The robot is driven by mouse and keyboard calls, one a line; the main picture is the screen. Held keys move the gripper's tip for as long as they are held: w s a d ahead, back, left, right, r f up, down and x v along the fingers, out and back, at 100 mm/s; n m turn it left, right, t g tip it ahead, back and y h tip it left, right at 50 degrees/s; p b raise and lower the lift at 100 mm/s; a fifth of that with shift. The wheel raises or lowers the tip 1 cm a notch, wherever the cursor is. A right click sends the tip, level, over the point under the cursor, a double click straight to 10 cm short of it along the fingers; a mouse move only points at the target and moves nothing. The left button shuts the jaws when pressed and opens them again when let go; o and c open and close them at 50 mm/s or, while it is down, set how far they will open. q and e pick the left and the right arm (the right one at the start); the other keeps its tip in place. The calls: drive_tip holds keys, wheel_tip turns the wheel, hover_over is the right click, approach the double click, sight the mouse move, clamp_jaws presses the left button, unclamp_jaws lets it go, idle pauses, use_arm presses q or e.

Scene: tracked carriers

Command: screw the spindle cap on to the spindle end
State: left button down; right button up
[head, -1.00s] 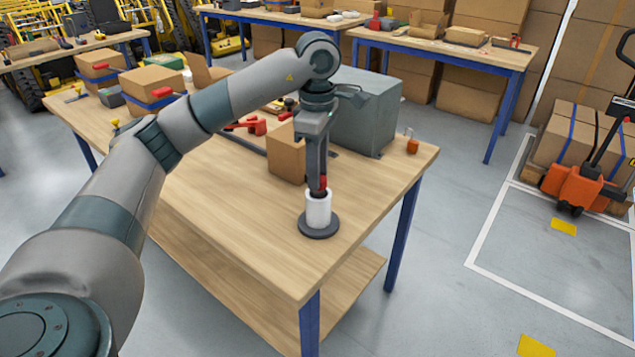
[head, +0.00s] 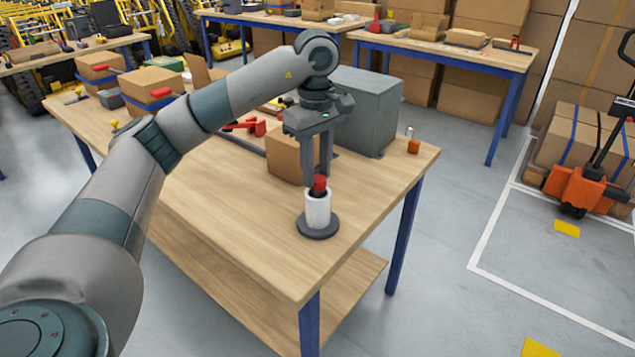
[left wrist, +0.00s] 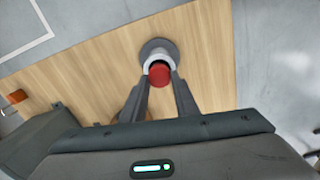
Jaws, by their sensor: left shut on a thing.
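The red spindle cap (head: 319,186) is between the fingertips of my left gripper (head: 321,178), which is shut on it. The cap is at the top of a white upright roll (head: 318,210) on a dark round base (head: 318,232) near the table's front corner. In the left wrist view the cap (left wrist: 160,75) shows between the fingers, with the white roll (left wrist: 160,56) and the base behind it. The spindle end is hidden under the cap, and I cannot tell how far the cap sits on it. My right gripper is not in view.
A cardboard box (head: 287,157) and a large grey box (head: 362,115) stand behind the gripper on the wooden table (head: 245,205). A small orange item (head: 413,146) is at the right edge. The tabletop left of the base is clear.

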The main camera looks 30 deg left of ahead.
use_arm(q)
drive_tip(key=m, duration=0.4)
drive_tip(key=shift+s+d+f+b, duration=0.1)
drive_tip(key=shift+d+f+b, duration=0.15)
drive_tip(key=shift+d+b, duration=0.1)
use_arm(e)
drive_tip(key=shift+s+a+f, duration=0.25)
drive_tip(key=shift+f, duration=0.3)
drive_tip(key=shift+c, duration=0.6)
use_arm(q)
drive_tip(key=shift+m, duration=0.9)
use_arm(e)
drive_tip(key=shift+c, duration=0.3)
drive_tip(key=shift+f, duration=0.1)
